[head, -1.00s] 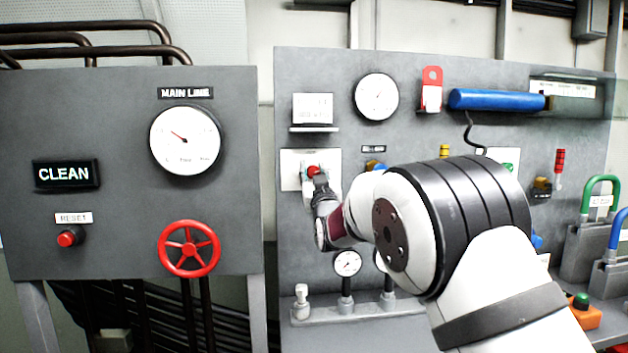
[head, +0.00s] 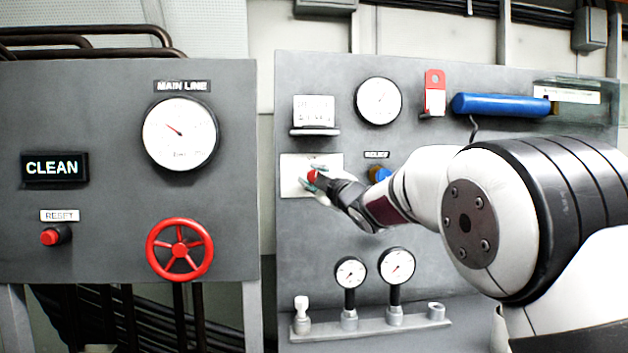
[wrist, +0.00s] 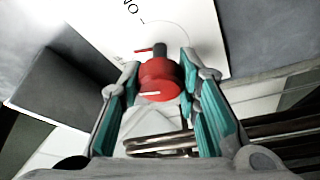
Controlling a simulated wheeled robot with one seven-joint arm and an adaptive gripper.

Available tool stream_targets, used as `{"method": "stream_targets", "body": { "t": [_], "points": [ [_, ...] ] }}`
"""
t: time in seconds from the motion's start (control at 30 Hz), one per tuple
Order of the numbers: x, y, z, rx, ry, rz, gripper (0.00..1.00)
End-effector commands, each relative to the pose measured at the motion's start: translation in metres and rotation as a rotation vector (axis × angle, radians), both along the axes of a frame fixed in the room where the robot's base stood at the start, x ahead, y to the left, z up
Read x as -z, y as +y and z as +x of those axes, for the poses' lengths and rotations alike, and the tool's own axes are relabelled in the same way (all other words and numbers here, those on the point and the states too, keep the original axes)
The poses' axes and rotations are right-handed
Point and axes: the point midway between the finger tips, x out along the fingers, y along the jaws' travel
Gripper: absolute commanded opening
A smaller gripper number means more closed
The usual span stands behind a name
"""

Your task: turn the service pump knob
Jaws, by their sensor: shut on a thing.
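The red service pump knob (wrist: 160,80) is on a white plate (wrist: 190,30) in the wrist view. It has a white pointer line on its face and a red mark beside it. In the head view the knob (head: 313,176) shows on its plate (head: 291,176) on the right panel. My gripper (wrist: 160,88) has its teal-padded fingers on both sides of the knob, shut on it. In the head view my gripper (head: 316,181) reaches in from the right and covers part of the plate. Most of the plate's lettering is hidden or unreadable.
A small labelled shelf (head: 315,131) is above. Two gauges (head: 351,272) stand on a rail below. The left panel carries a red handwheel (head: 180,249) and a CLEAN sign (head: 54,168).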

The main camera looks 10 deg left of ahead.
Motion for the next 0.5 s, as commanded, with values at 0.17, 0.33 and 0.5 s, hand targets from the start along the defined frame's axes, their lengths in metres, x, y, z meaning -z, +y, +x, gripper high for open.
{"method": "stream_targets", "body": {
  "t": [0.17,0.33,0.5],
  "points": [
    [-0.0021,0.0002,-0.0005,0.0,-0.036,-0.124,0.02],
    [-0.0016,0.0009,-0.0007,0.0,-0.063,-0.215,0.02],
    [-0.0012,0.0009,-0.0006,0.0,-0.079,-0.27,0.02]
  ]
}}
